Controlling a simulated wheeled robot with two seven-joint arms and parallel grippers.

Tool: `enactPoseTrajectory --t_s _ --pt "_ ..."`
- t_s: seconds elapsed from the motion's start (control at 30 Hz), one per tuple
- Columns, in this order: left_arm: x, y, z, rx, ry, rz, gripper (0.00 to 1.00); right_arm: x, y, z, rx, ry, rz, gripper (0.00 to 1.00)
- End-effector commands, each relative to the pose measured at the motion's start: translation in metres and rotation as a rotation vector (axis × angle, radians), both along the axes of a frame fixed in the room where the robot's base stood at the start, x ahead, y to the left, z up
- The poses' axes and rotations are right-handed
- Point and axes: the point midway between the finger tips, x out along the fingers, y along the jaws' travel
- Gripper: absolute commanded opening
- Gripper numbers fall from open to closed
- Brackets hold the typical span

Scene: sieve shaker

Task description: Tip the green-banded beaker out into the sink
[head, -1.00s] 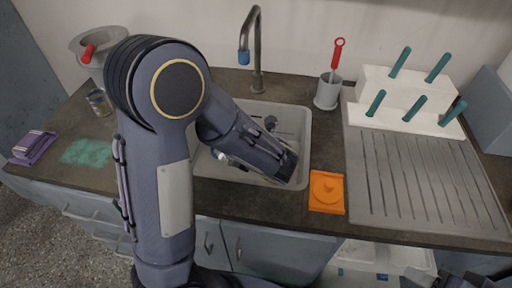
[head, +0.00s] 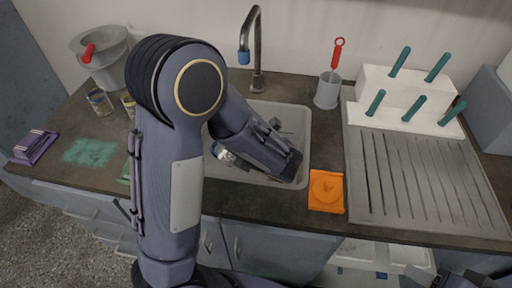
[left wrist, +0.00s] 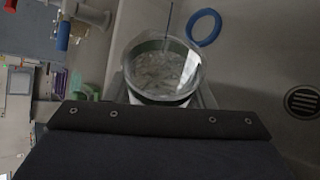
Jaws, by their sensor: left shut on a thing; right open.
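The green-banded beaker (left wrist: 163,72) is a clear glass vessel in the left wrist view, its round mouth towards the camera and a green band around its wall. Pale, mottled matter shows through the mouth; I cannot tell whether it is contents or background seen through glass. My left gripper (left wrist: 166,98) is shut on the beaker, its fingers mostly hidden behind the dark wrist housing. In the head view my left arm hangs over the grey sink (head: 303,128) and hides the beaker's band. My right gripper (head: 452,280) is open at the bottom right edge.
The drain (left wrist: 303,102) and a blue ring (left wrist: 204,27) show beside the beaker. A tap (head: 257,50) stands behind the sink. Jars (head: 99,101) stand left.

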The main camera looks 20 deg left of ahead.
Motion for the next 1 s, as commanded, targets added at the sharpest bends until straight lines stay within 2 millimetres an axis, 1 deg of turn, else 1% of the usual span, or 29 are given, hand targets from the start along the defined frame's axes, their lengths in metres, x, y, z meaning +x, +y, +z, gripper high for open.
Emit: enactPoseTrajectory --t_s 1.0 --pt "0.0 0.0 0.007 0.067 0.114 0.0 0.23 0.0 0.0 0.012 0.0 0.0 0.0 0.46"
